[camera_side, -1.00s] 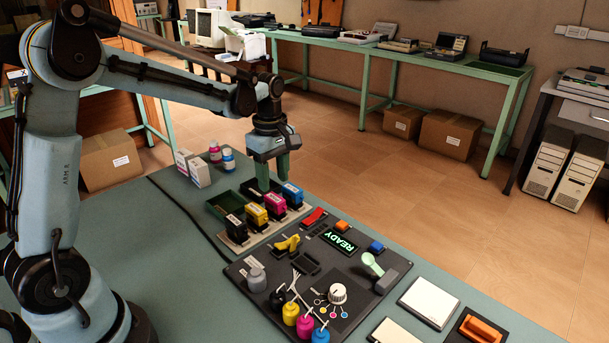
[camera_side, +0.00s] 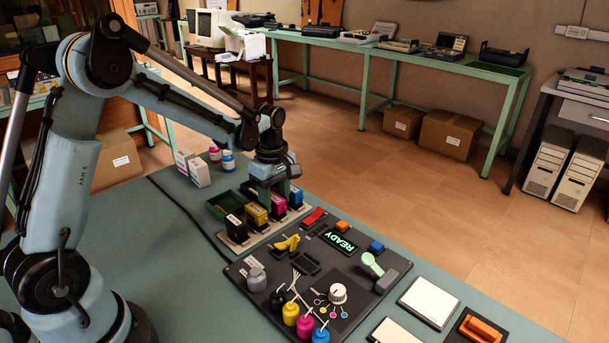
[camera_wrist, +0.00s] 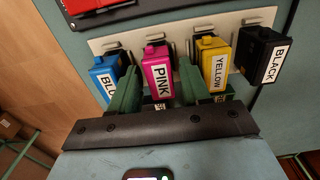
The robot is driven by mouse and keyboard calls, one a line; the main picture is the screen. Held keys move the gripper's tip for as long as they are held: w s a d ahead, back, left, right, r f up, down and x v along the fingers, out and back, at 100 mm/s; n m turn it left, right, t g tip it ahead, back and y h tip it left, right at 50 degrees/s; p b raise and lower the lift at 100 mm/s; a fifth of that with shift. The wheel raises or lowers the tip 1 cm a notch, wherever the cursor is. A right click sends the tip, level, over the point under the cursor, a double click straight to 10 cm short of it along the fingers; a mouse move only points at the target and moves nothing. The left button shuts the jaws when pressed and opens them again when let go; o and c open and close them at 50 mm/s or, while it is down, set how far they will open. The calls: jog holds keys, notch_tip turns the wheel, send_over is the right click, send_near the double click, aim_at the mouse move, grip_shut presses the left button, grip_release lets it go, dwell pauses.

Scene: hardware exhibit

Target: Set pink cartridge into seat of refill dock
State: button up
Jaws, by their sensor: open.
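The pink cartridge (camera_side: 276,208) stands upright in a pale rack (camera_side: 238,243) between the yellow and blue cartridges. In the wrist view the pink cartridge (camera_wrist: 157,68), labelled PINK, lies between the two green fingers of my gripper (camera_wrist: 158,84). The fingers are open, one on each side, with small gaps seeming to remain. In the side view my gripper (camera_side: 266,192) is down at the rack and partly hides the cartridges. The dark panel with the lit READY display (camera_side: 340,242) appears to be the refill dock; a dark slotted frame (camera_side: 306,262) on it may be the seat.
The yellow (camera_wrist: 216,68), blue (camera_wrist: 105,78) and black (camera_wrist: 264,55) cartridges stand close beside. A green tray (camera_side: 225,205) is behind the rack. Bottles, a yellow clip (camera_side: 287,244), a knob (camera_side: 338,293) and a pale green lever (camera_side: 372,264) crowd the panel.

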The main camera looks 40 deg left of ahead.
aim_at(275, 197)
jog(key=shift+c, duration=0.3)
jog(key=c, duration=0.7)
jog(key=shift+r, duration=3.25)
jog(key=o, duration=0.4)
jog(key=c, duration=0.3)
jog(key=s+d+r, duration=0.1)
jog(key=s+d, duration=0.2)
jog(key=d, duration=0.5)
jog(key=s+d, duration=0.3)
jog(key=d, duration=0.5)
jog(key=shift+c, duration=0.2)
jog(key=shift+f, duration=2.9)
